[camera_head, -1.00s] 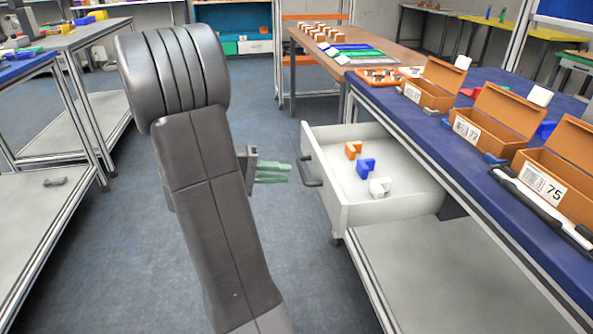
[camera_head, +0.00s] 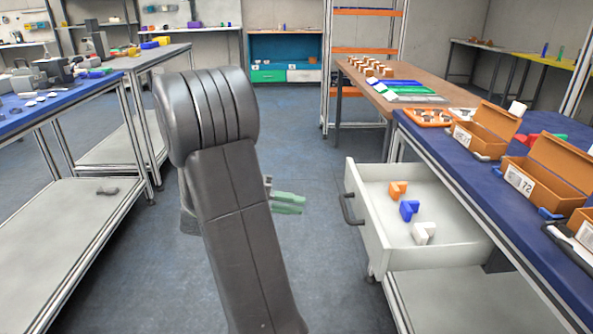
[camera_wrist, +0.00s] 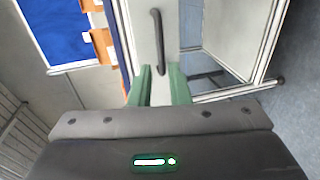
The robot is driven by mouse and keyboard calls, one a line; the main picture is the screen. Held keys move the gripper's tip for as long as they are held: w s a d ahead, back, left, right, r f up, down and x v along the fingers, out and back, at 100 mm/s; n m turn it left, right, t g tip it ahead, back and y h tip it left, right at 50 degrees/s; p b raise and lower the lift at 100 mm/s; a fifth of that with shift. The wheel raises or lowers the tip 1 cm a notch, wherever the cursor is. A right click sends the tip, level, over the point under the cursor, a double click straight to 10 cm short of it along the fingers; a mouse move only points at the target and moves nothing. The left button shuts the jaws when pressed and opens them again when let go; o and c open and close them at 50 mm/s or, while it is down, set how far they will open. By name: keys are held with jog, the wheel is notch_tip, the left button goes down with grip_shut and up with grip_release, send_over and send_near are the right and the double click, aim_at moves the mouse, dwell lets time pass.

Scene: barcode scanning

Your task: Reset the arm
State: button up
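My gripper (camera_head: 289,203) shows in the head view as green fingers beside my dark arm, over the floor and left of the open drawer (camera_head: 367,225). In the wrist view my gripper (camera_wrist: 159,84) has its two green fingers apart with nothing held between them. The drawer's dark handle (camera_wrist: 158,40) lies beyond the fingertips, and a gap shows between handle and gripper in the head view.
The blue-topped bench (camera_head: 440,160) on the right carries open cardboard boxes (camera_head: 531,180) with labels. A blue-topped table (camera_head: 60,105) stands on the left. A brown table (camera_head: 372,85) stands behind. The floor (camera_head: 305,130) between them is clear.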

aim_at(346, 210)
jog(key=b+x, duration=0.3)
jog(key=x, duration=1)
jog(key=shift+w+d, duration=0.1)
jog(key=shift+d, duration=0.05)
